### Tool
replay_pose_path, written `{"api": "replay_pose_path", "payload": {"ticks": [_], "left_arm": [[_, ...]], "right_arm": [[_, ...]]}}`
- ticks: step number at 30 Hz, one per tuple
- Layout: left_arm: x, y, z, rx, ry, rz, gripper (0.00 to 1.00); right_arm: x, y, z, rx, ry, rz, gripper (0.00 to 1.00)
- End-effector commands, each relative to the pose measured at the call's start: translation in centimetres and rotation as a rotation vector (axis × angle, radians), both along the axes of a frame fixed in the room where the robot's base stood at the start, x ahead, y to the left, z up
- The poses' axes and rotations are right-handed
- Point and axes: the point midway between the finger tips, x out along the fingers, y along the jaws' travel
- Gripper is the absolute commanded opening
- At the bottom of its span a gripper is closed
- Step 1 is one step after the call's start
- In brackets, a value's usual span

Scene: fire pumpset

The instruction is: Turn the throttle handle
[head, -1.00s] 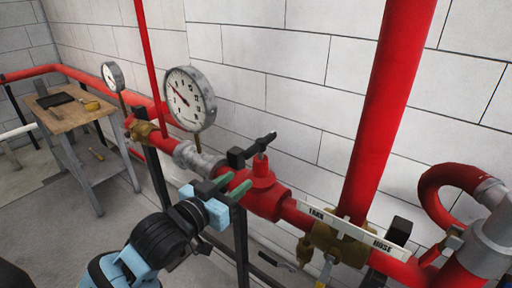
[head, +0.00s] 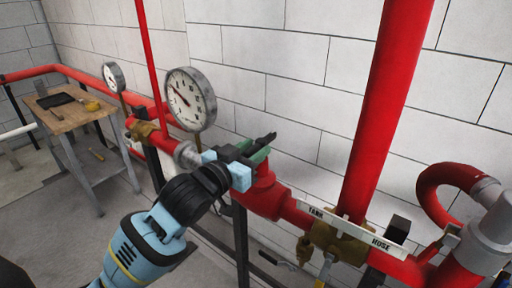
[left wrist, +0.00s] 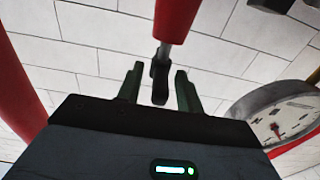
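The black throttle handle (head: 265,140) sits on top of the red valve body (head: 265,196) on the horizontal red pipe. My left gripper (head: 250,152) is at the handle, its blue-grey arm coming up from below. In the left wrist view, the handle (left wrist: 160,84) hangs between the two dark green fingers of the left gripper (left wrist: 159,70). A gap shows on each side of it, so the fingers are open around it and not pressed on it. In the head view the gripper hides part of the handle and valve. My right gripper is not in view.
A large gauge (head: 190,98) stands left of the handle; it also shows in the left wrist view (left wrist: 280,112). A thick red upright pipe (head: 388,110) and a TANK/HOSE label (head: 350,228) are to the right. A wooden table (head: 68,112) is far left.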

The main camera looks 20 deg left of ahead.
Motion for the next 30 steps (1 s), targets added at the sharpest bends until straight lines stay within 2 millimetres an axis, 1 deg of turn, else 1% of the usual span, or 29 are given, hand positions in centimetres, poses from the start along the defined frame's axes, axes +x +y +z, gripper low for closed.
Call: {"api": "replay_pose_path", "payload": {"ticks": [3, 6, 14, 17, 21, 23, 30], "left_arm": [[0.92, -0.38, 0.07, 0.0, 0.0, 0.0, 0.36], [1.29, -0.49, 0.04, 0.001, 0.0, 0.0, 0.36], [1.39, -0.53, -0.02, 0.001, 0.0, 0.0, 0.36], [1.39, -0.52, -0.03, 0.001, 0.001, 0.0, 0.26], [1.38, -0.52, -0.03, 0.001, 0.001, 0.0, 0.08], [1.38, -0.52, -0.03, 0.001, 0.001, 0.0, 0.0], [1.35, -0.69, -0.03, -0.001, -0.001, 0.018, 0.0]], "right_arm": [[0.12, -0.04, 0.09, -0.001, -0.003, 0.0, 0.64], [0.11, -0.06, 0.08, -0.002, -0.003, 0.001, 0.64], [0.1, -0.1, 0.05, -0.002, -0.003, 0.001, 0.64], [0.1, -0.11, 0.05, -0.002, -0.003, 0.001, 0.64], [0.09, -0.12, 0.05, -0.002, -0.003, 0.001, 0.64], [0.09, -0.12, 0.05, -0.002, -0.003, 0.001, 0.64], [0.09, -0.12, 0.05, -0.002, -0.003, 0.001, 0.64]]}}
